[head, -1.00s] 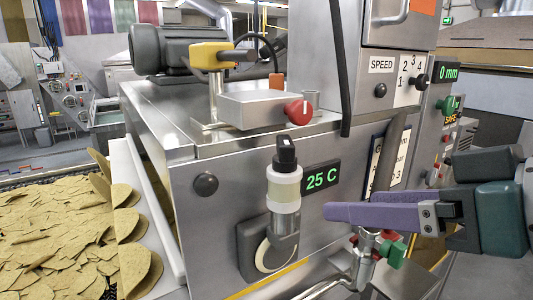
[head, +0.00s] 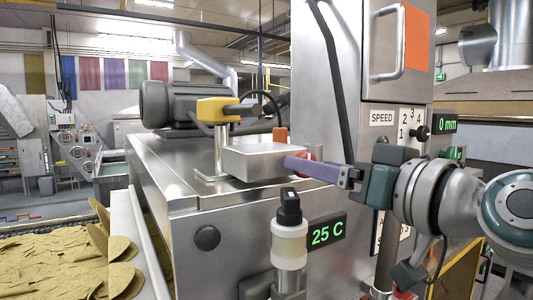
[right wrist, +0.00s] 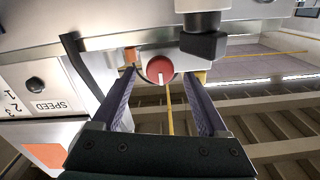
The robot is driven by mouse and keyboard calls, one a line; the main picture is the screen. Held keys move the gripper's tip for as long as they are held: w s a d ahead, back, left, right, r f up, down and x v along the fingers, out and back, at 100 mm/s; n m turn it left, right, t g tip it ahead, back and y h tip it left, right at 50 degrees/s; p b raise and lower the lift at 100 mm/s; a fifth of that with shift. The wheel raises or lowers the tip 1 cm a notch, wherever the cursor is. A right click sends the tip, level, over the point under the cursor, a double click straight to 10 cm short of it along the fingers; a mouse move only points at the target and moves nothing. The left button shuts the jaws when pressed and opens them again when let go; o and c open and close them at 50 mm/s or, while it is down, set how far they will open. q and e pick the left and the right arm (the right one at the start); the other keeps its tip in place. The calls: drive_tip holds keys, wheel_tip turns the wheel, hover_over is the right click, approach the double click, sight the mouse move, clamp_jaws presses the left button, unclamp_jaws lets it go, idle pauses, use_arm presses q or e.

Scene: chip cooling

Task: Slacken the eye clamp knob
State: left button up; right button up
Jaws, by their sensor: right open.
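The eye clamp knob is a red round knob with a white mark, on the front of a grey metal box (head: 255,160). In the head view the knob (head: 304,157) is partly hidden behind my right gripper's finger. In the right wrist view the knob (right wrist: 160,66) shows between the two fingertips, with a gap on each side; its depth between them is hard to tell. My right gripper (head: 292,163) is open, with purple fingers level with the knob; it also shows in the right wrist view (right wrist: 160,75). My left gripper is in neither view.
A yellow sensor head (head: 218,109) stands on a post behind the box. A black cable (head: 335,80) and the SPEED panel (head: 395,118) are to the right. Chips (head: 50,265) lie at left.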

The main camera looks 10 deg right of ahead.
drive_tip(key=shift+w+a, duration=0.2)
drive_tip(key=shift+w, duration=0.3)
clamp_jaws()
idle(0.3)
